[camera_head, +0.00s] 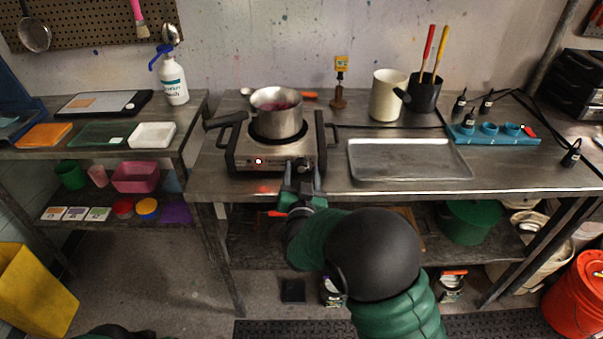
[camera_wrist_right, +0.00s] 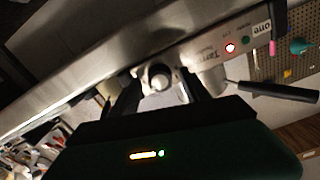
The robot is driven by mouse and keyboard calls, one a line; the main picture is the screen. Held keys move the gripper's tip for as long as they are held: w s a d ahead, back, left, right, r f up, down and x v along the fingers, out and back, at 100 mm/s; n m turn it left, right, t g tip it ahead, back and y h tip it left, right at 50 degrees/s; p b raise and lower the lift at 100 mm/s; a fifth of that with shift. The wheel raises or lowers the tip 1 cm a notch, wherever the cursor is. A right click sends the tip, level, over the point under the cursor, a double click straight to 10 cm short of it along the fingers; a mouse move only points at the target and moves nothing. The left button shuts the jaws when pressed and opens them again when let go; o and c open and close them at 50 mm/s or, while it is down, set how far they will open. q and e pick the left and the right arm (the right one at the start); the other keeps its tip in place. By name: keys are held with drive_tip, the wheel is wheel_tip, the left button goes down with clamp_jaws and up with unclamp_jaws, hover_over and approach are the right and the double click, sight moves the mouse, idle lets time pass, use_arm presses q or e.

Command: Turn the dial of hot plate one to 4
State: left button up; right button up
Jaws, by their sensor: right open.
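Hot plate one (camera_head: 238,150) stands on the steel bench with a metal pot (camera_head: 277,112) of dark red contents on it. The round dial (camera_wrist_right: 159,77) is on that panel. My right gripper (camera_head: 303,175) is at the front of the plate by the dial. In the wrist view its open fingers (camera_wrist_right: 160,92) stand on either side of the dial. I cannot tell if they touch it. The dial's setting is not readable. My left gripper is not in view.
A black handle (camera_head: 226,119) sticks out left of the pot. An empty metal tray (camera_head: 408,160) lies right of the plate. A white canister (camera_head: 388,95) and a dark pot with red and yellow handles (camera_head: 424,93) stand behind. The bench front edge is below my gripper.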

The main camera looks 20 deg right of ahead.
drive_tip(key=shift+w, duration=0.1)
drive_tip(key=c, duration=0.4)
clamp_jaws()
drive_tip(key=shift+r+n+p, duration=0.15)
drive_tip(key=shift+n+p, duration=0.35)
drive_tip(key=shift+n, duration=0.1)
drive_tip(key=shift+n+p, duration=0.35)
drive_tip(key=shift+n, duration=0.65)
drive_tip(key=shift+f, duration=0.2)
